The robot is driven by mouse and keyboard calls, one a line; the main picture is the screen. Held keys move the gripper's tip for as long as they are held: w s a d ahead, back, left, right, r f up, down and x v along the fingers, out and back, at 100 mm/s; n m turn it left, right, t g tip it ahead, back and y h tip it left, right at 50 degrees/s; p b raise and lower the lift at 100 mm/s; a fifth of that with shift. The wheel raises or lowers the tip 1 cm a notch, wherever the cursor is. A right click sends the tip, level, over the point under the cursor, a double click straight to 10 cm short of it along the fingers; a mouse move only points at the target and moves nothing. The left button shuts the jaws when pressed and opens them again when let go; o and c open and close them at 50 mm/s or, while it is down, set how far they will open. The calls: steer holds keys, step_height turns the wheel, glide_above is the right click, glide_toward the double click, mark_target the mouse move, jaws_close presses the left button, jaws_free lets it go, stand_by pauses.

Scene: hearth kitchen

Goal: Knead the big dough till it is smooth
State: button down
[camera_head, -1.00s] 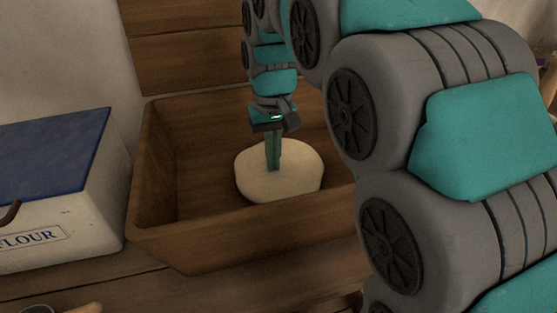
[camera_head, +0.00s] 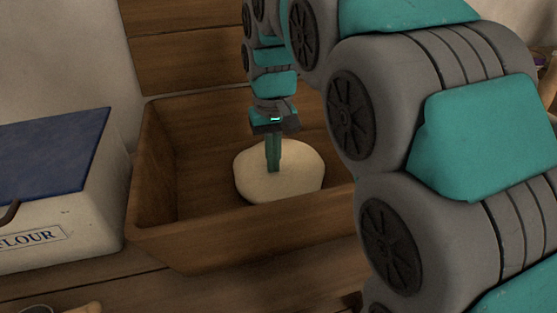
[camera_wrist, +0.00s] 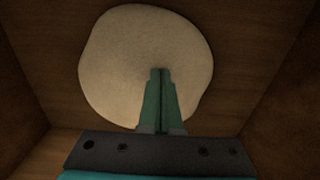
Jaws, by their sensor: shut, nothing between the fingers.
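The big dough (camera_head: 300,172) is a pale, rounded, flattish lump lying in a wooden trough (camera_head: 215,234). In the wrist view the dough (camera_wrist: 130,55) has a slightly uneven round outline, with a faint shadow at the fingertips. My gripper (camera_head: 273,168) points straight down over the dough with its fingers shut and nothing between them. Its fingertips meet the dough's top near the middle in the head view. In the wrist view the fingertips (camera_wrist: 160,72) lie over the dough's lower middle. I cannot tell how deep they press.
A white flour box (camera_head: 65,225) with a blue lid (camera_head: 50,155) stands left of the trough. The trough's walls rise around the dough, with bare floor left of it. My arm hides the trough's right end. A partly visible object (camera_head: 85,308) lies at the lower left edge.

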mark_target(291, 154)
stand_by(0.6)
steer(key=shift+r+p, duration=0.65)
steer(key=shift+r, duration=0.9)
steer(key=shift+w+d, duration=0.1)
steer(key=shift+w+d+p, duration=0.35)
steer(key=shift+w+d, duration=1.5)
steer(key=shift+d, duration=0.1)
steer(key=shift+f, duration=0.25)
steer(key=shift+s+f+b, duration=0.1)
steer(key=shift+f+b, duration=0.3)
steer(key=shift+f, duration=0.5)
steer(key=shift+f, duration=0.65)
stand_by(0.4)
